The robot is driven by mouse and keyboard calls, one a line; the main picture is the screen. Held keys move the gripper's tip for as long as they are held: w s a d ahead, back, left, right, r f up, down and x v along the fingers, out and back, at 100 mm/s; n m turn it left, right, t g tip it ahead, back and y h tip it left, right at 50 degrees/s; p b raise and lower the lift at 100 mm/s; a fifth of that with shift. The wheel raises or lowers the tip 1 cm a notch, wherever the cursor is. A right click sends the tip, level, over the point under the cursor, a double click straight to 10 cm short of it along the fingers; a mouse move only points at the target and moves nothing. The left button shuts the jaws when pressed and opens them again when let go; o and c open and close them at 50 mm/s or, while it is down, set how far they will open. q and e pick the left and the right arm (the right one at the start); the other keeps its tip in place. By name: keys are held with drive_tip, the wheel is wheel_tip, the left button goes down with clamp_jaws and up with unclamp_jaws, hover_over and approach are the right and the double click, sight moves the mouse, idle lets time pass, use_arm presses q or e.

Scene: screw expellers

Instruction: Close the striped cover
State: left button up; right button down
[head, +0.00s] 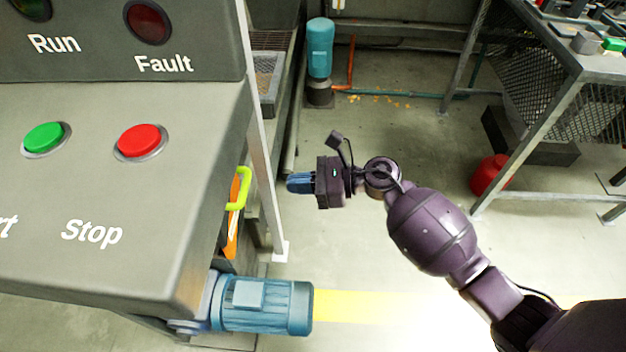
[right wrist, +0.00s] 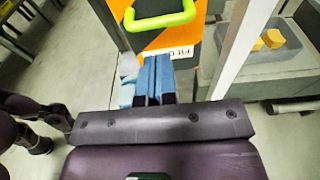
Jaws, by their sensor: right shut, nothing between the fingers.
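The striped cover (head: 233,225), orange and black with a bright green handle (head: 241,188), is seen nearly edge-on at the side of the grey control cabinet. In the right wrist view the cover (right wrist: 190,38) faces the camera, with its green handle (right wrist: 160,20) at the top and a white label at its lower edge. My right gripper (head: 290,183) is shut and empty, its blue fingers pointing left toward the cover, apart from the handle in the head view. In the right wrist view the fingertips (right wrist: 153,62) appear just below the label. I cannot tell how far the cover is open. My left gripper is not in view.
The control cabinet (head: 120,225) with Run, Fault and Stop fills the left. A blue motor (head: 265,305) juts out below the cover. A pale post (head: 265,140) stands beside it. A grey bin (right wrist: 262,45) holds yellow blocks. The floor around my right arm is open.

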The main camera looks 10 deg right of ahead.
sight(247, 186)
use_arm(q)
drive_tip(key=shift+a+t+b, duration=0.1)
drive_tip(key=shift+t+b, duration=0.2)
drive_tip(key=shift+b, duration=0.45)
use_arm(e)
drive_tip(key=x, duration=0.8)
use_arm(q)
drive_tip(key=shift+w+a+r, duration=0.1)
use_arm(e)
drive_tip(key=shift+w+a+r, duration=0.1)
